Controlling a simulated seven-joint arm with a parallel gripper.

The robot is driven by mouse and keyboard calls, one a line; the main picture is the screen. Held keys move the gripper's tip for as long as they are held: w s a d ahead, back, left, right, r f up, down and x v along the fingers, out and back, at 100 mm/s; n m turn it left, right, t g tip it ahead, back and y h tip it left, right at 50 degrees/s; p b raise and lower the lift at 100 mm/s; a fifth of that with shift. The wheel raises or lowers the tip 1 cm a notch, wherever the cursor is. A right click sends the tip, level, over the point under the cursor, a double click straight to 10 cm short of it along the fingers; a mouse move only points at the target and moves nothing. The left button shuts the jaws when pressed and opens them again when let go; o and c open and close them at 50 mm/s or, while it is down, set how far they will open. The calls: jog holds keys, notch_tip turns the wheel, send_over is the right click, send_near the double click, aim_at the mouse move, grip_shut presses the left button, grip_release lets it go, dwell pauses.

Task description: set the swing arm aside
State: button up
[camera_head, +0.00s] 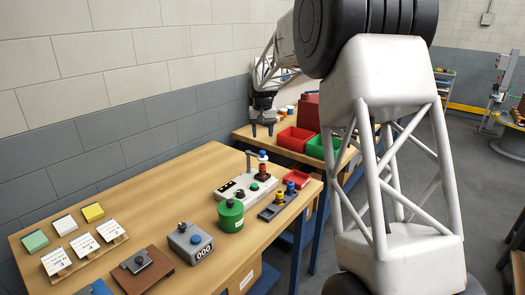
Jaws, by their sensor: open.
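The stacker is a pale base (230,196) on the wooden bench. A thin grey post stands at its back, and the small swing arm (254,153) seems to reach right from its top, over or beside a short stack of dark, red and blue pieces (263,170) with a white top. Whether the arm touches the stack is too small to tell. My gripper (262,130) points down, open and empty, above and apparently beyond the stacker, near the wall. My large arm links fill the right centre.
A green canister (231,215), a grey counter box (190,241) and a dark tray with small parts (277,205) stand in front of the stacker. Red bins (296,139) and a green bin (318,148) stand on the far bench.

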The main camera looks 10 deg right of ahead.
aim_at(263, 151)
jog(key=shift+f, duration=0.1)
jog(key=shift+f, duration=3.8)
grip_shut()
